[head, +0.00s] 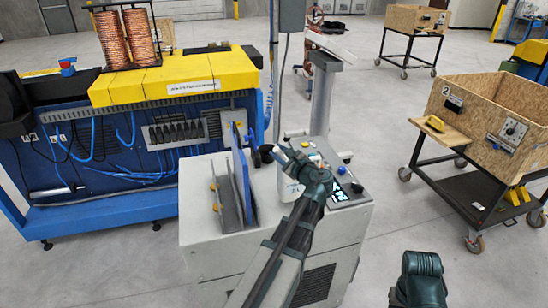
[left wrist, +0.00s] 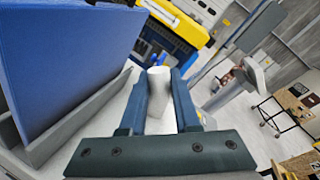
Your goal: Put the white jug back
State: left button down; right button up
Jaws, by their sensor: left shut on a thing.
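The white jug (head: 290,187) is in the head view at the top of the grey machine cabinet, partly hidden by my left gripper (head: 284,158). In the left wrist view, a pale white rounded body (left wrist: 160,88), which appears to be the jug, sits between the two dark fingers of my left gripper (left wrist: 162,78). The fingers are shut on it. I cannot tell whether the jug's base touches the cabinet top. My right gripper is not in view; only a dark part of my right arm shows at the bottom.
Upright blue and grey plates (head: 239,180) stand on the grey cabinet (head: 215,262), left of the gripper. A control panel (head: 345,190) with buttons lies to the right. A blue and yellow machine (head: 170,85) stands behind left. A wooden crate (head: 490,115) sits on a cart at right.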

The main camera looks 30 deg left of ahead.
pick_arm(q)
jog(key=shift+w+x, duration=0.25)
jog(key=shift+x, duration=1.4)
jog(key=shift+d+r, duration=0.1)
jog(key=f+b, duration=0.2)
jog(key=a+f+b, duration=0.1)
jog(key=shift+w+f+b, duration=0.35)
jog(key=shift+b, duration=0.05)
jog(key=c, duration=1.1)
grip_release()
jog(key=shift+f, duration=0.15)
jog(key=o, duration=0.5)
